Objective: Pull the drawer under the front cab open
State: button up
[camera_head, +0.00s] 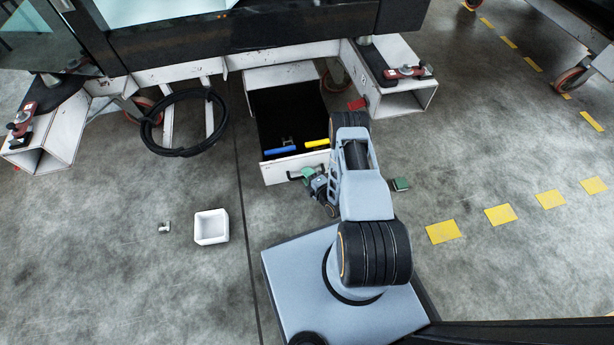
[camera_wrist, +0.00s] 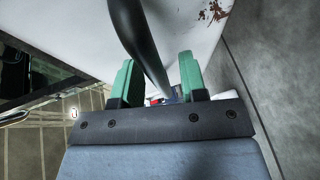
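The drawer (camera_head: 292,167) under the cab is pulled out, with its white front towards me and its dark inside showing. My gripper (camera_head: 307,176) is at the drawer's front; my arm covers the right part of that front. In the wrist view, my two green fingers (camera_wrist: 161,85) stand apart, one on each side of a black bar-like handle (camera_wrist: 140,40). Floor-side gaps show between the bar and both fingers, so I see no clear grip on it. The white drawer front (camera_wrist: 75,25) fills the top of that view.
A blue item (camera_head: 280,150) and a yellow item (camera_head: 316,143) lie in the drawer. A white open box (camera_head: 211,227) and a small metal piece (camera_head: 164,227) are on the floor to the left. A black hose coil (camera_head: 152,138) hangs left of the drawer. A green block (camera_head: 400,184) is right of my arm.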

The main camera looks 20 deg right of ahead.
aim_at(301, 165)
notch_tip(301, 165, up, 4)
jog(key=p, duration=0.3)
jog(key=o, duration=0.8)
jog(key=s+r+p, duration=0.1)
jog(key=r+p, duration=0.1)
jog(key=s+r+p, duration=0.2)
jog(key=p, duration=0.1)
jog(key=s+r+p, duration=0.1)
jog(key=r+p, duration=0.1)
jog(key=shift+s+a+r, duration=0.1)
jog(key=shift+s+a, duration=0.1)
jog(key=shift+s, duration=0.1)
jog(key=s, duration=0.1)
jog(key=s+r+p, duration=0.1)
jog(key=s+p, duration=0.1)
jog(key=shift+s+r, duration=0.2)
jog(key=shift+r, duration=0.1)
jog(key=c, duration=0.7)
jog(key=s+p, duration=0.1)
jog(key=s, duration=0.1)
jog(key=s+r, duration=0.1)
jog(key=s, duration=0.2)
jog(key=shift+a+r+p, duration=0.15)
jog(key=shift+a+p, duration=0.05)
jog(key=shift+p, duration=0.15)
jog(key=shift+c, duration=0.5)
jog(key=shift+s+a, duration=0.1)
jog(key=shift+s, duration=0.4)
jog(key=shift+w, duration=0.1)
